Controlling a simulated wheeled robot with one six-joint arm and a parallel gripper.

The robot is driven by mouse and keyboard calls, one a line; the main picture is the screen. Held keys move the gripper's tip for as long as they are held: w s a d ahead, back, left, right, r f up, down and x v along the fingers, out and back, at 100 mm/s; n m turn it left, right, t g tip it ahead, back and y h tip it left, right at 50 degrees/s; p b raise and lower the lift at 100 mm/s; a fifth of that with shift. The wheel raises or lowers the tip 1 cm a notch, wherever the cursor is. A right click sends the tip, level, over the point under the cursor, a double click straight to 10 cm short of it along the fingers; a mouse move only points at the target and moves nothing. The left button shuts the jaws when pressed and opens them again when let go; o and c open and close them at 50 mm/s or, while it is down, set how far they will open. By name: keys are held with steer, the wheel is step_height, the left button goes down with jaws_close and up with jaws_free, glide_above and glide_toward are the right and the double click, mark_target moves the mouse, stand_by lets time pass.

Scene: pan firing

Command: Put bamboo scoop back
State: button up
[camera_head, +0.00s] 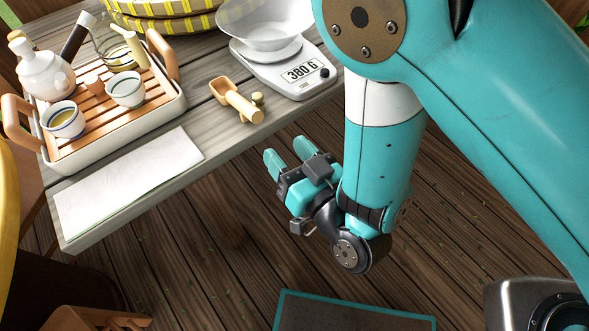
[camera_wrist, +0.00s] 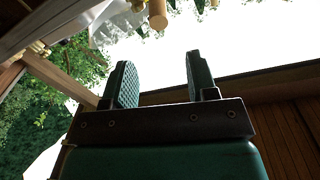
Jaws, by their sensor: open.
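The bamboo scoop (camera_head: 240,105) lies on the grey wooden table, left of the scale. Its cup points to the upper left and its handle points toward the table's front edge. A small light wooden piece (camera_head: 258,98) sits beside the handle. My gripper (camera_head: 290,151) is open and empty, beyond the table's front edge, below and right of the scoop and apart from it. In the wrist view its two fingers (camera_wrist: 161,82) stand apart with nothing between them. A tan round-ended piece (camera_wrist: 157,14) at the top there looks like the handle end, but I cannot be sure.
A digital scale (camera_head: 292,75) with a white bowl (camera_head: 265,25) stands right of the scoop. A tea tray (camera_head: 115,143) with a teapot and cups is at the left. A white cloth (camera_head: 128,183) lies along the front edge. Yellow-rimmed round baskets (camera_head: 170,22) are behind.

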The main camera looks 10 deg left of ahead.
steer(key=b+v, duration=0.1)
steer(key=b, duration=0.1)
steer(key=shift+s+d+b, duration=0.2)
steer(key=shift+d+b, duration=0.05)
steer(key=shift+b, duration=0.05)
steer(key=w+d+r+g+h, duration=0.3)
steer(key=w+d+r+g, duration=0.15)
steer(key=r+g, duration=0.4)
steer(key=s+d+r+g+h, duration=0.2)
steer(key=s+d+r+h, duration=0.1)
steer(key=d, duration=0.5)
steer(key=s+d+r+g+h, duration=0.2)
steer(key=s+d+r, duration=0.1)
steer(key=s+d, duration=0.3)
steer(key=shift+d+h, duration=0.4)
steer(key=shift+d, duration=0.8)
steer(key=shift+s, duration=0.1)
